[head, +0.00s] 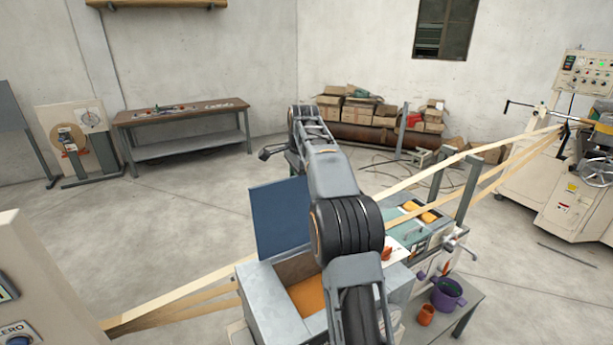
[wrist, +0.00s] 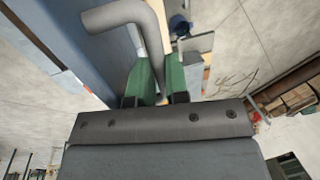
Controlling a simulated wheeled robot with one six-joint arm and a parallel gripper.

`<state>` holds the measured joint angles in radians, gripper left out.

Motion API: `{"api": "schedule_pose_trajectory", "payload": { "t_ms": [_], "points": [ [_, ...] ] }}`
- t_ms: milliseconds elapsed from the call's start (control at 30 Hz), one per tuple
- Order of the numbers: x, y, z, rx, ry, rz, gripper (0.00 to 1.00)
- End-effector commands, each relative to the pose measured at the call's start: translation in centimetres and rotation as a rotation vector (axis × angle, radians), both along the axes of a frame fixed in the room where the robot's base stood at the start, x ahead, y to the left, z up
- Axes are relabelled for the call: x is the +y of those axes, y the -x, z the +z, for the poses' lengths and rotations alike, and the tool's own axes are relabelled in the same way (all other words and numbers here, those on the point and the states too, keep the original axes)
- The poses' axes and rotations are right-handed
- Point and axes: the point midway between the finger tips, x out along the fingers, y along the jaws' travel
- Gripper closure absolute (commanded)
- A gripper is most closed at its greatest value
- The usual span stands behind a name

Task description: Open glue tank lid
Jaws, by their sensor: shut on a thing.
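The glue tank (head: 285,318) is a grey metal box with orange glue inside, in the lower middle of the head view. Its blue lid (head: 279,217) stands raised, roughly upright, at the back left side of the tank. In the wrist view the lid shows as a blue slab (wrist: 70,30) at the upper left. A bent grey handle (wrist: 118,15) runs between the green fingers of my gripper (wrist: 156,82), which is shut on it. In the head view my arm hides part of the lid and tank, and the fingers cannot be made out.
Tan strips (head: 185,300) run past the tank towards the winder (head: 570,180) at right. A small table with a purple pot (head: 447,294) and an orange cup (head: 426,315) stands right of the tank. A workbench (head: 185,115) is at the back left. Floor left of the lid is clear.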

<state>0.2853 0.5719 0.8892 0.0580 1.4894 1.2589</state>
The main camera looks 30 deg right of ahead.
Motion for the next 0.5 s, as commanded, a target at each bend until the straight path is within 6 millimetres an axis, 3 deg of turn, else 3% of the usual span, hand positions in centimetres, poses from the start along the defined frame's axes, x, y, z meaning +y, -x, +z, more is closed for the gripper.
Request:
{"api": "schedule_pose_trajectory", "payload": {
  "t_ms": [33,500],
  "points": [
    [0.13,-0.08,-0.69,0.015,-0.005,0.007,1.0],
    [-0.42,-0.17,-0.94,0.017,-0.008,-0.002,1.0]
  ]
}}
